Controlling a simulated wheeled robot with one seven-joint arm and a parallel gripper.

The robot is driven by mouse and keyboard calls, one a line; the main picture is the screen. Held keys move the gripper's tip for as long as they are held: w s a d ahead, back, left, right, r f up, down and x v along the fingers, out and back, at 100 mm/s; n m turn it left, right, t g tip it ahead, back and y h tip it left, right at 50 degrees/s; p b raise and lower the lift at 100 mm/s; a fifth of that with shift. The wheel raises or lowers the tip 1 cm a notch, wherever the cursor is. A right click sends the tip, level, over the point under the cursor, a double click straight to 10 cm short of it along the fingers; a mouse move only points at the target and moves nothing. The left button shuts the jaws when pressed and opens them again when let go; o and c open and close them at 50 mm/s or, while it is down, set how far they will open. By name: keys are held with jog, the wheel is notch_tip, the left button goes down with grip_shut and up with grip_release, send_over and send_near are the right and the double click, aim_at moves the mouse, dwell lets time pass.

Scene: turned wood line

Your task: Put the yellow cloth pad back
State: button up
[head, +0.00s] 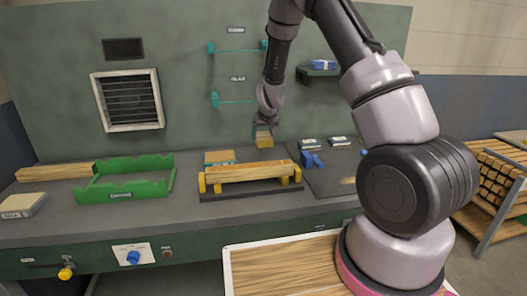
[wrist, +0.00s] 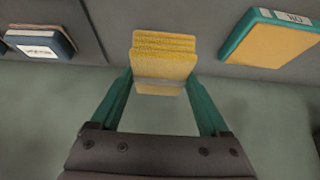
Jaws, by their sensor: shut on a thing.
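The yellow cloth pad (head: 264,141) is held in my gripper (head: 265,128), low over the back of the bench near the green panel. In the wrist view the pad (wrist: 164,48) sits between the teal fingers of my gripper (wrist: 161,82), its ribbed yellow part reaching past the tips. I cannot tell whether the pad touches the bench top.
A teal-edged tan block (head: 219,157) lies left of the pad. A wooden bar (head: 249,172) rests on yellow supports in front. Two dark blocks with pale tops (head: 311,144) (head: 339,142) and a blue piece (head: 312,160) are at right. A green tray (head: 125,185) is left.

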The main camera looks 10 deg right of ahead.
notch_tip(320, 180, down, 7)
jog(key=shift+r, duration=0.15)
jog(key=shift+w+f, duration=0.15)
jog(key=shift+f, duration=0.1)
jog(key=shift+f, duration=0.1)
